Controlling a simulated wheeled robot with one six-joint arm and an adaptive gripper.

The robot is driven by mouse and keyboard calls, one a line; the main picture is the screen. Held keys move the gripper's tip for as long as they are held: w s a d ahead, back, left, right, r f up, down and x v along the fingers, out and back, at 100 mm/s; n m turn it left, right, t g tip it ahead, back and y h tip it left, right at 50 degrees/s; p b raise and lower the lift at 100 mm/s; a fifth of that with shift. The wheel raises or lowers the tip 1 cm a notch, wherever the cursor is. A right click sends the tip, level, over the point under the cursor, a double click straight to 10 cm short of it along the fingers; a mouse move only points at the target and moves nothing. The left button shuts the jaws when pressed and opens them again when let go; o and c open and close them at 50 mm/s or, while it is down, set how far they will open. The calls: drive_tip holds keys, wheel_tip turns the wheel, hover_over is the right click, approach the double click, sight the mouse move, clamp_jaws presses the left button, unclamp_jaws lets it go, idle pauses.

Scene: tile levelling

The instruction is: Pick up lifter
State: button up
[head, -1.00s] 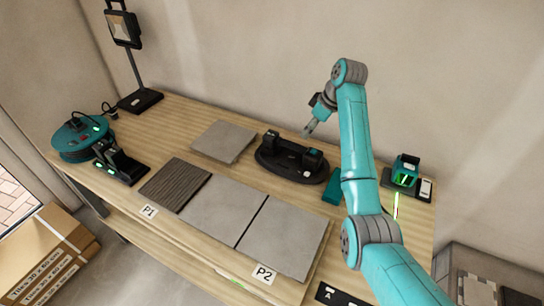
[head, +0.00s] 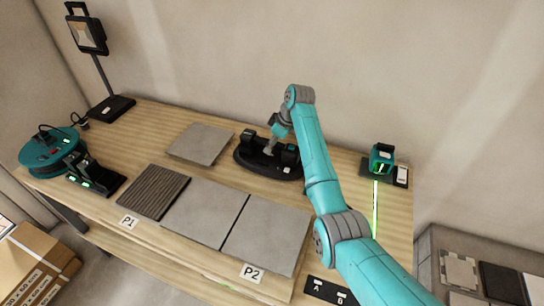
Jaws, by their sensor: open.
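The lifter is a black oval device (head: 250,163) with two raised blocks at its ends and a bar between them. It lies on the wooden workbench (head: 165,121) near the back, right of a loose grey tile (head: 201,144). My gripper (head: 269,150) is open and points down at the middle of the lifter, between its two end blocks. The fingertips are small in the head view, so I cannot tell whether they touch the bar. My arm comes in from the lower right and covers the bench right of the lifter.
A dark ribbed tile (head: 153,191) and two grey tiles (head: 204,210) (head: 266,236) lie in front, near labels P1 (head: 129,222) and P2 (head: 252,273). A green-beam laser (head: 382,158) stands right. A cable reel (head: 50,152), black device (head: 95,176) and lamp (head: 87,35) stand left.

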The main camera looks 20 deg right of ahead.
drive_tip(key=shift+f, duration=0.1)
drive_tip(key=shift+c, duration=0.2)
clamp_jaws()
drive_tip(key=shift+w, duration=0.1)
drive_tip(key=shift+r, duration=0.25)
